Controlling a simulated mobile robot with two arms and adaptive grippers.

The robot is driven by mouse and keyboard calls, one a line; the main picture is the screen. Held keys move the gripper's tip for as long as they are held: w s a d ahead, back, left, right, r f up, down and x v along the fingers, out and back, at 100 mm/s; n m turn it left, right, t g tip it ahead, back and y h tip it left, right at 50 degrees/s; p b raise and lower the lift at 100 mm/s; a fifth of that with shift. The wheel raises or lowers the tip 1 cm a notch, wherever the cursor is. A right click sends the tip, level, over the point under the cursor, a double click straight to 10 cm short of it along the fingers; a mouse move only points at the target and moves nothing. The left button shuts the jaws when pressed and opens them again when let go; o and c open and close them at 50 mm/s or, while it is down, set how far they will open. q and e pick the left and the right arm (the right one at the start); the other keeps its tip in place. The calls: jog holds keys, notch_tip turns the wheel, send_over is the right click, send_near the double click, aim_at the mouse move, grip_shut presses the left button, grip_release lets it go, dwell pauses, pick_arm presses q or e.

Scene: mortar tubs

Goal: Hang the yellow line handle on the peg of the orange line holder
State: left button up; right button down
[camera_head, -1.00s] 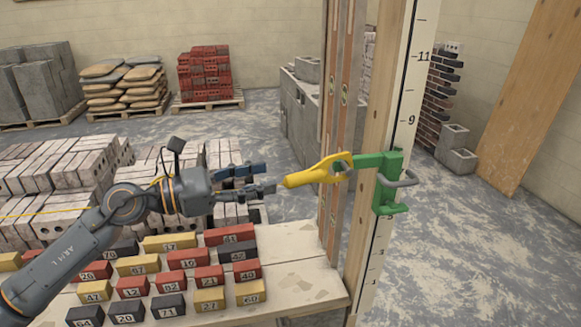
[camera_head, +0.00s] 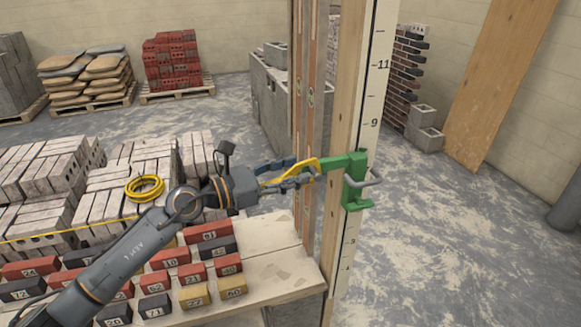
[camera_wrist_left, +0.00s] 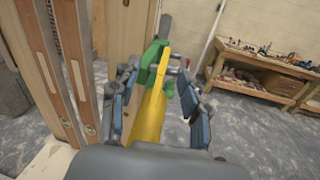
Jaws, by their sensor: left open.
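The yellow line handle (camera_head: 306,165) is at the green line holder (camera_head: 352,185), on the holder's left arm, fixed to the wooden post. My left gripper (camera_head: 292,174) is around the handle with its fingers apart. In the left wrist view the yellow handle (camera_wrist_left: 148,118) lies between the open blue-padded fingers (camera_wrist_left: 155,105), with the green holder (camera_wrist_left: 152,55) behind it. I cannot tell whether either finger touches the handle. No orange line holder shows. My right gripper is not in view.
A bench (camera_head: 285,278) with several numbered bricks stands below my left arm. A coil of yellow line (camera_head: 145,188) lies on the pale block stacks. The tall marked post (camera_head: 345,100) rises beside the holder.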

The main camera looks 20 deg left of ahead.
pick_arm(q)
jog(key=shift+c, duration=0.9)
grip_shut()
jog(key=shift+w+d, duration=0.1)
jog(key=shift+d, duration=0.05)
jog(key=shift+w+d+r+p, duration=0.15)
jog(key=shift+d+p, duration=0.05)
jog(key=shift+p, duration=0.15)
jog(key=shift+w+d, duration=0.15)
jog(key=shift+d, duration=0.1)
